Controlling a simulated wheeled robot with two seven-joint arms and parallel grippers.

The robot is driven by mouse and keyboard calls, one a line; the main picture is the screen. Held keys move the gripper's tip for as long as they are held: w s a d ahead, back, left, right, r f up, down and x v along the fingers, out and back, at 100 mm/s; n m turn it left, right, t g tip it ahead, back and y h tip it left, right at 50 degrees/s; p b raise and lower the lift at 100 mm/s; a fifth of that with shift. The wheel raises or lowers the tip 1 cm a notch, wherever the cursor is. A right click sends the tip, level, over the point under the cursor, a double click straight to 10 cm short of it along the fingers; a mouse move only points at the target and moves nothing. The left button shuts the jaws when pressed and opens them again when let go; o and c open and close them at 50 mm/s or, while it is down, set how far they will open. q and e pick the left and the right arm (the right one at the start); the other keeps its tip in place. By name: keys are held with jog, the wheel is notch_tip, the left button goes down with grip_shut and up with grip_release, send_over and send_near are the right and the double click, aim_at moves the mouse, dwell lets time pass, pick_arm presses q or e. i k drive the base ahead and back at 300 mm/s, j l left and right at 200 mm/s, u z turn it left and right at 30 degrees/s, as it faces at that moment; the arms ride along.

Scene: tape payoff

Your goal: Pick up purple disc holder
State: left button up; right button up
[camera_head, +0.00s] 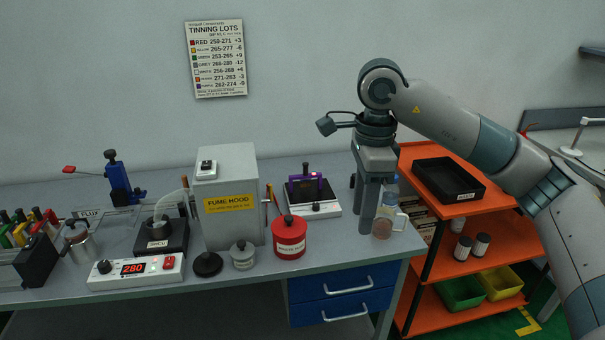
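The purple disc holder (306,187) stands on a black-topped unit with a pale front (318,210), right of the fume hood on the bench. A dark upright part rises at its middle. My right gripper (374,228) points down over the bench's right end, to the right of the purple holder and apart from it. No held object shows in it. Its fingers overlap in this view, so their opening is unclear. My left gripper is not in view.
The grey fume hood (226,222) and a red canister (289,240) stand left of and in front of the holder. A clear vessel (383,228) is close by my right gripper. An orange shelf cart (432,168) with a black tray (449,196) is at right.

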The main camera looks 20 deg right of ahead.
aim_at(305, 176)
jog(key=i, duration=1.55)
